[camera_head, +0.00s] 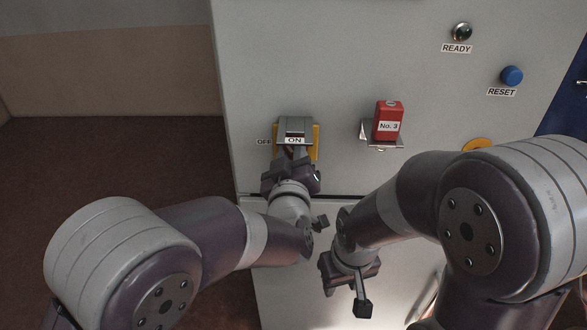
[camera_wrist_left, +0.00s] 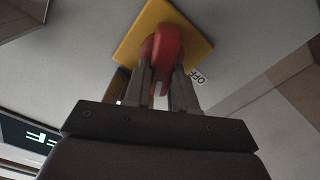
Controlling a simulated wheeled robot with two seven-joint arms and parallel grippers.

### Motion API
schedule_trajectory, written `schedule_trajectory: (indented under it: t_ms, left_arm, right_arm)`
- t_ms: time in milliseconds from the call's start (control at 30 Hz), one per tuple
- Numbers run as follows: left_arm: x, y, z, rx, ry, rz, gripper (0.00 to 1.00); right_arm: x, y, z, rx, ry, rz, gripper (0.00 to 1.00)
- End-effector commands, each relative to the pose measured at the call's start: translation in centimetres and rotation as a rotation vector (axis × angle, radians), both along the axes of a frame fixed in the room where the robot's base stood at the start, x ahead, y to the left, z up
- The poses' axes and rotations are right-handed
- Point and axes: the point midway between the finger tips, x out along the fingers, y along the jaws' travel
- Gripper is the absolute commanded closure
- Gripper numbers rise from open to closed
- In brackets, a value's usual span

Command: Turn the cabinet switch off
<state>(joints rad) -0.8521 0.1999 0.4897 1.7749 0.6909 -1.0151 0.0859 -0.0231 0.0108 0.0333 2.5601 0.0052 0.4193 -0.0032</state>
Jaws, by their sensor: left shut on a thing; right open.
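The cabinet switch has a red handle (camera_wrist_left: 162,52) on a yellow plate (camera_wrist_left: 133,38) in the left wrist view. An OFF label (camera_wrist_left: 198,76) sits beside the plate. My right gripper (camera_head: 342,267) is open and empty, low in front of the cabinet.
A red block marked No. 3 (camera_head: 388,122) sits on a small metal bracket (camera_head: 366,134) right of the switch. A READY lamp (camera_head: 462,31) and a blue RESET button (camera_head: 511,75) are higher on the cabinet (camera_head: 300,60). Open floor (camera_head: 110,160) lies left.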

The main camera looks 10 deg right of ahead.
Motion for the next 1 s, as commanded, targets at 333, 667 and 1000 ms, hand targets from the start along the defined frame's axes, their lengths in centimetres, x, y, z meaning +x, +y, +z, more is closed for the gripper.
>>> schedule_trajectory:
  t_ms: [333, 667, 1000]
  left_arm:
    - [0.1, 0.3, -0.8, -0.319, 0.084, -0.001, 1.0]
    - [0.2, 0.5, -0.9, -0.62, 0.169, -0.003, 1.0]
    - [0.2, 0.6, -0.9, -0.879, 0.244, -0.004, 1.0]
  right_arm:
    - [0.0, 0.0, -6.5, 0.0, 0.0, 0.0, 0.57]
    - [0.0, 0.0, -11.4, 0.0, 0.0, 0.0, 0.57]
    - [0.0, 0.0, -14.9, 0.0, 0.0, 0.0, 0.57]
